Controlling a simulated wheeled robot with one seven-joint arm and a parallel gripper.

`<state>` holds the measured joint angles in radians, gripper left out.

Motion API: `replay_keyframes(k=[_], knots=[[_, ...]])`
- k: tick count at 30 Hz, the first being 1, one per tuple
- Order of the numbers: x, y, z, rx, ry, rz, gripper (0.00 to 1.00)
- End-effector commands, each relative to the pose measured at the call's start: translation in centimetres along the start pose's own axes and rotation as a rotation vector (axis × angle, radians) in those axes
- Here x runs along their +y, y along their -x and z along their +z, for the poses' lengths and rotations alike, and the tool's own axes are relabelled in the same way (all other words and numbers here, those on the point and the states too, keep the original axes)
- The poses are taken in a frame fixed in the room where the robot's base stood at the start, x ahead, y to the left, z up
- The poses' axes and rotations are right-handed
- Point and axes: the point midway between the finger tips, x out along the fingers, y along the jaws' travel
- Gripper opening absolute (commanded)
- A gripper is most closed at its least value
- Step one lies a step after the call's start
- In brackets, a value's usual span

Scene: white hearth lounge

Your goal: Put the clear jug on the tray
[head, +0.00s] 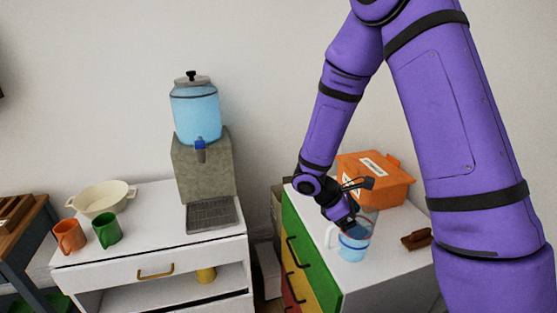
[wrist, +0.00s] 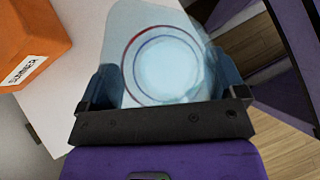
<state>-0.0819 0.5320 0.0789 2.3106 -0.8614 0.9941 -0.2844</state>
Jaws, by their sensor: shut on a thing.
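The clear jug (head: 353,246) has a pale handle and light blue liquid inside. It is upright at the right cabinet's top, and I cannot tell whether it touches the surface. My gripper (head: 347,223) is shut on its upper part from above. In the wrist view the jug (wrist: 163,65) fills the space between my two fingers (wrist: 165,85), with its round base and liquid visible. The grey slatted tray (head: 212,216) lies on the left white cabinet, below the dispenser's tap, and is empty.
The water dispenser (head: 203,160) stands behind the tray. A cream bowl (head: 101,198), an orange mug (head: 69,236) and a green mug (head: 106,230) stand left of it. An orange box (head: 375,180) and a brown object (head: 416,240) are near the jug. A gap separates the cabinets.

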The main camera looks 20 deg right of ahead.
Motion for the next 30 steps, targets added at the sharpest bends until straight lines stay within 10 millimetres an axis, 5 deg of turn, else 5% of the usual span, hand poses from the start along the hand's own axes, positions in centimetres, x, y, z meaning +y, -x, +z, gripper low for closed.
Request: replay_keyframes(k=[5,11,21,30], knots=[[1.2,0.2,-0.1,0.0,0.04,0.042,0.32],[6.3,1.8,-0.8,0.0,0.242,0.248,0.32],[15.3,8.4,-2.6,-0.002,0.741,0.745,0.32],[18.2,12.9,-3.7,-0.002,1.06,1.061,0.32]])
